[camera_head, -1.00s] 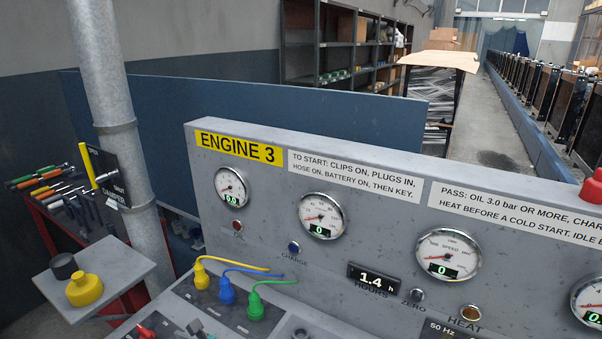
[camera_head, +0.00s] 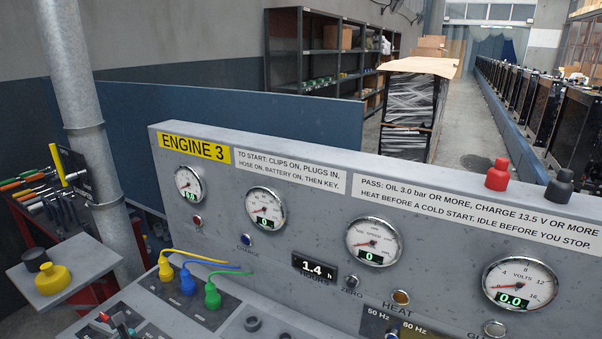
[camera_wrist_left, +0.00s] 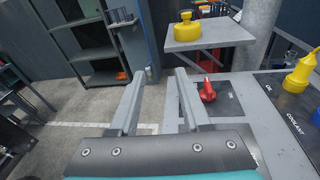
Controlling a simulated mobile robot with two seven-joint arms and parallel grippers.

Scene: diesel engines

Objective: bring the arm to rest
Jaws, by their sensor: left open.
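My left gripper (camera_wrist_left: 160,100) shows in the left wrist view with its two grey fingers apart and nothing between them. It is in the air over the floor, beside the panel's edge. A red knob (camera_wrist_left: 207,90) on the dark panel lies just right of the right finger in that view. No arm or gripper shows clearly in the head view, and my right gripper is not seen.
The grey ENGINE 3 console (camera_head: 330,215) carries gauges and yellow, blue and green plugs (camera_head: 187,283). A small shelf (camera_head: 90,265) with a yellow cap (camera_head: 53,279) juts out at left. A pipe (camera_head: 85,130) stands behind it. Red and black terminals (camera_head: 497,175) top the console.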

